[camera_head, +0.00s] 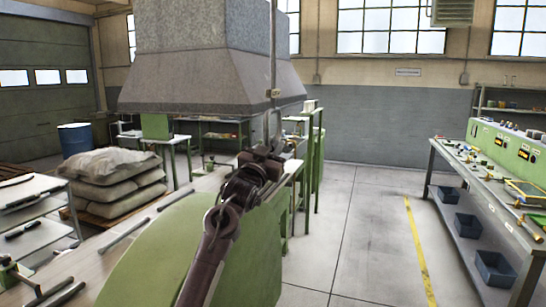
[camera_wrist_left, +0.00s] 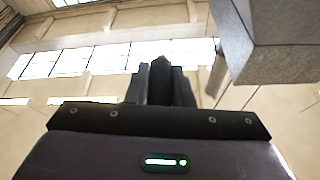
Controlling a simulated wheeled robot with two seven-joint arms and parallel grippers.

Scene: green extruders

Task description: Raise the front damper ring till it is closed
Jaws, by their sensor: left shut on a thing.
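The grey extraction hood (camera_head: 205,80) hangs left of centre in the head view, and its corner fills the upper right of the left wrist view (camera_wrist_left: 275,40). A thin pull rod (camera_head: 274,50) runs down the hood's front right edge, with a small tag (camera_head: 273,93) on it. My left gripper (camera_head: 268,150) is raised at the rod's lower end, below the hood. It is shut on the front damper ring, which its jaws mostly hide. In the left wrist view its dark fingers (camera_wrist_left: 160,82) are close together. My right gripper is not in view.
A green machine (camera_head: 150,255) and a bench stand below my left arm. Sacks (camera_head: 115,178) are stacked at the left, near a blue drum (camera_head: 75,138). A workbench with a green control panel (camera_head: 510,150) stands at the right. The floor between is clear.

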